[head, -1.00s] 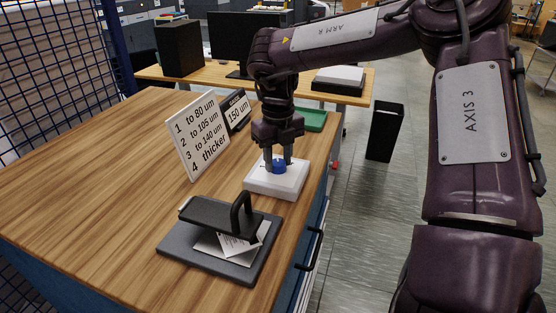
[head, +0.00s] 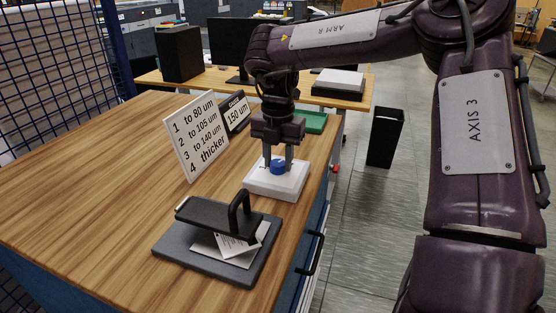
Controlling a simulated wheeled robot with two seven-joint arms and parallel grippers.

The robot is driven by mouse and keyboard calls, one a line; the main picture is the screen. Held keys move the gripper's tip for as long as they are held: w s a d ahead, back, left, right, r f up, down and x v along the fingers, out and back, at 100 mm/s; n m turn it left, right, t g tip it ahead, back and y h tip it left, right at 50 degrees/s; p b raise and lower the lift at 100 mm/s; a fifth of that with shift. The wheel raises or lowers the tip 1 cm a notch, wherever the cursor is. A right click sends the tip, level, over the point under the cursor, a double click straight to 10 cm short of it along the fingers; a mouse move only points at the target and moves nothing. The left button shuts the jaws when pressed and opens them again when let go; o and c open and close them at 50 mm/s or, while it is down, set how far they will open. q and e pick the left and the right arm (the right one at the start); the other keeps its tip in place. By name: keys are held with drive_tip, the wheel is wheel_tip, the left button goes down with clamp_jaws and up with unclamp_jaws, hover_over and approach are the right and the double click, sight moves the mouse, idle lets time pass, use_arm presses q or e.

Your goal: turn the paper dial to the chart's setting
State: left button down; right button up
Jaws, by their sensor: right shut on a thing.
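The paper dial is a blue knob (head: 278,167) on a white box (head: 270,187) near the right edge of the wooden table. My right gripper (head: 277,165) points down with its fingers on both sides of the knob and is shut on it. The knob's marks are too small to read. The chart (head: 197,137), a white board left of the box, reads "1 to 80 um, 2 to 105 um, 3 to 140 um, 4 thicker". A dark sign (head: 237,114) behind it reads "150 um". My left gripper is not in view.
A dark press-like device (head: 217,240) with a black handle and white papers stands in front of the white box. A green tray (head: 314,121) lies behind the box. The table's left side (head: 90,190) is clear.

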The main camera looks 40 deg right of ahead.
drive_tip(key=shift+m, duration=0.6)
drive_tip(key=o, duration=1)
